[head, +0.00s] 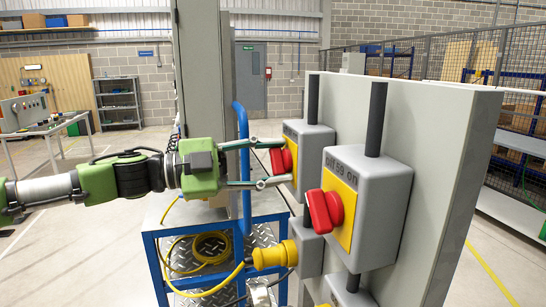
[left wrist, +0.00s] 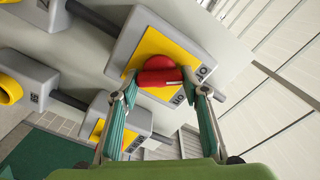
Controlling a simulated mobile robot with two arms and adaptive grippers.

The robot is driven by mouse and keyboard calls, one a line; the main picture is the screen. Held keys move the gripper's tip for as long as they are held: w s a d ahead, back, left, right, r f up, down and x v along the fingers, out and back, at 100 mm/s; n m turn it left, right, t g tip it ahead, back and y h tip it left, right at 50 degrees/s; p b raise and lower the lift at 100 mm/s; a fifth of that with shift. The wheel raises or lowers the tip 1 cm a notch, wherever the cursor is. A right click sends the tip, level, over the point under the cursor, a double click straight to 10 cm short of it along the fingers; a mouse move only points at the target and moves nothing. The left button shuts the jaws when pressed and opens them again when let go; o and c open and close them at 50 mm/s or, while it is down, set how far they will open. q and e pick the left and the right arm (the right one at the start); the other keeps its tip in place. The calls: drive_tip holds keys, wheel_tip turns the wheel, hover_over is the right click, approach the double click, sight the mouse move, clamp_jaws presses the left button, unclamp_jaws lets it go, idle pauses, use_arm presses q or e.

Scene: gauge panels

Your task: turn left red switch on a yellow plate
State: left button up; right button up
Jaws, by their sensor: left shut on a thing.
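The left red switch (head: 279,161) sits on a yellow plate (head: 291,133) on the farther grey box. My left gripper (head: 284,160) reaches it from the left, one finger above and one below, and is shut on it. In the left wrist view the red switch (left wrist: 160,72) stands between the fingertips (left wrist: 163,86), in front of the yellow plate (left wrist: 152,45). The nearer box carries a second red switch (head: 325,210) on its own yellow plate (head: 346,207), apart from my gripper. My right gripper is not in view.
Both boxes hang on a grey upright panel (head: 445,145) with dark conduits. Below, a yellow plug (head: 273,256) sticks out to the left. A blue-framed cart (head: 155,265) with a coiled yellow cable (head: 205,245) stands under my left arm. Open floor lies at the left.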

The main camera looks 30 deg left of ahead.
use_arm(q)
drive_tip(key=shift+n, duration=0.6)
drive_tip(key=shift+n+p, duration=0.3)
drive_tip(key=o, duration=1.1)
drive_tip(key=v, duration=1.2)
drive_tip(key=shift+w+a, duration=0.1)
